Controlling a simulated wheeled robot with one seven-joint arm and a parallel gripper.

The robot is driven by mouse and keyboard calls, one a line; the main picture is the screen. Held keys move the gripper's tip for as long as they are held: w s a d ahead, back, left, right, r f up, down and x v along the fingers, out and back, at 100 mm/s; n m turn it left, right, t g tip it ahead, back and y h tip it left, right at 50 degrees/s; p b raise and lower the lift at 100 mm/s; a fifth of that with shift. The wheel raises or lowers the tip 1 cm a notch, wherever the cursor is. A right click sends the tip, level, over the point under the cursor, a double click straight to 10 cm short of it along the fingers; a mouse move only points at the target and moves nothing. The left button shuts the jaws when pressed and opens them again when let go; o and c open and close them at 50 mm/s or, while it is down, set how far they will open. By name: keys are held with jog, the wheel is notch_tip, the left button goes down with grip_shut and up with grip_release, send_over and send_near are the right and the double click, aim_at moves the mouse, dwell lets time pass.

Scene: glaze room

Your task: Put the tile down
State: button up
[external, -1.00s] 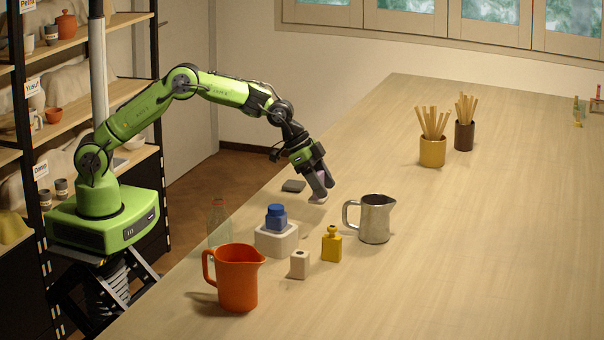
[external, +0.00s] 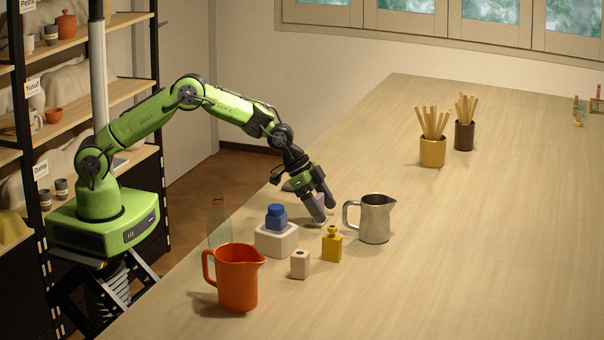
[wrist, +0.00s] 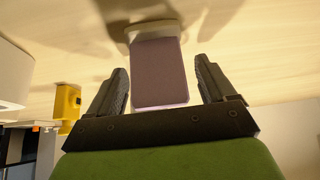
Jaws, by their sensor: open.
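The mauve tile (wrist: 160,72) shows in the wrist view between the two fingers of my gripper (wrist: 162,68), with a gap on each side. Its far end meets a small pale piece (wrist: 150,28) by the table top; I cannot tell whether that piece is part of the tile or a support. In the external view my gripper (external: 325,212) is open and low over the table, left of the steel jug (external: 375,220). A little of the tile (external: 320,198) shows between the fingers; the rest is hidden.
A white block with a blue bottle (external: 276,217) on it stands left of my gripper. A yellow bottle (external: 332,245), a small cream bottle (external: 300,264) and an orange jug (external: 238,278) stand nearer.

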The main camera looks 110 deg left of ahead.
jog(key=shift+r, duration=0.1)
jog(key=v, duration=1.2)
jog(key=shift+p, duration=0.3)
jog(key=s+d+r, duration=1.1)
jog(key=s+d, duration=0.3)
jog(key=s, duration=0.1)
jog(key=s+d+f, duration=0.1)
jog(key=s+d, duration=0.1)
jog(key=s, duration=0.8)
jog(key=s+d+f+g, duration=0.1)
jog(key=s+d, duration=0.2)
jog(key=s, duration=0.7)
jog(key=shift+s+m, duration=0.2)
jog(key=shift+m, duration=0.1)
jog(key=shift+d+f, duration=0.1)
jog(key=shift+f, duration=0.05)
